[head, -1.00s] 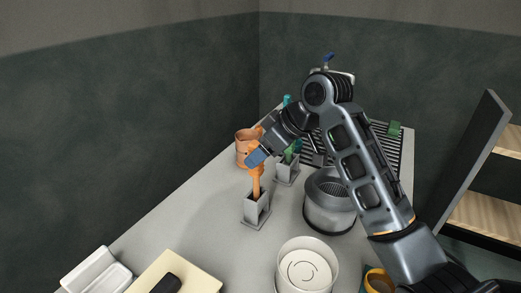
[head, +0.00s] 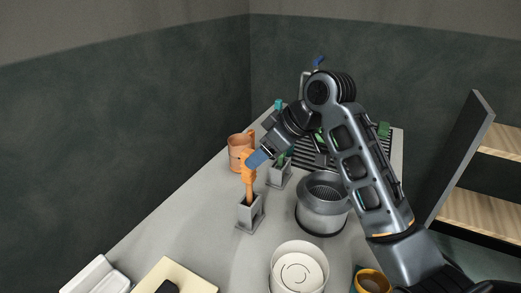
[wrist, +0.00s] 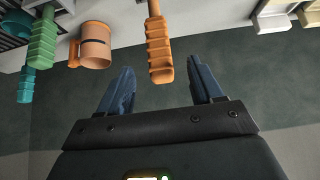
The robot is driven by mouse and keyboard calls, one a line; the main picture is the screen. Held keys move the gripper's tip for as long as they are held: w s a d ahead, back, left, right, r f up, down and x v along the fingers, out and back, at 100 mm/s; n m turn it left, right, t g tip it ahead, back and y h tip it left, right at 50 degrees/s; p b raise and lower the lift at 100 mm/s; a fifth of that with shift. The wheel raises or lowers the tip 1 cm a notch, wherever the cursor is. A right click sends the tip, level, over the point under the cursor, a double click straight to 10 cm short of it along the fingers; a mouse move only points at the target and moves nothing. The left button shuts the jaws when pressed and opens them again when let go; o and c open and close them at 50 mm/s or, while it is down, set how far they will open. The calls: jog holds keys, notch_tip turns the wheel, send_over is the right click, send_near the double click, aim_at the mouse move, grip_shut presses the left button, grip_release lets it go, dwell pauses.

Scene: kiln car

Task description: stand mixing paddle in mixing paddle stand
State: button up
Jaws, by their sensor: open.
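An orange-handled mixing paddle (head: 248,178) stands upright in a grey mixing paddle stand (head: 251,217) on the grey worktop. Its ribbed orange handle also shows in the wrist view (wrist: 160,58). My gripper (head: 257,158) is at the top of this handle in the head view. In the wrist view my gripper (wrist: 162,84) has its two blue fingers spread, with the handle's end near the gap between them and clear space on both sides. A green handle (wrist: 42,45) is at the left there. The paddle's lower end is hidden inside the stand.
A second grey stand (head: 280,178) is just behind. An orange mug (head: 238,153) is at the left edge. A grey metal pot (head: 321,214) and a white round container (head: 299,270) are to the right and in front. A shelf (head: 490,185) stands at far right.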

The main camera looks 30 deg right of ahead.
jog(key=shift+p+v, duration=0.55)
jog(key=shift+v, duration=1)
jog(key=b+v, duration=0.1)
jog(key=v, duration=0.7)
jog(key=shift+w, duration=0.1)
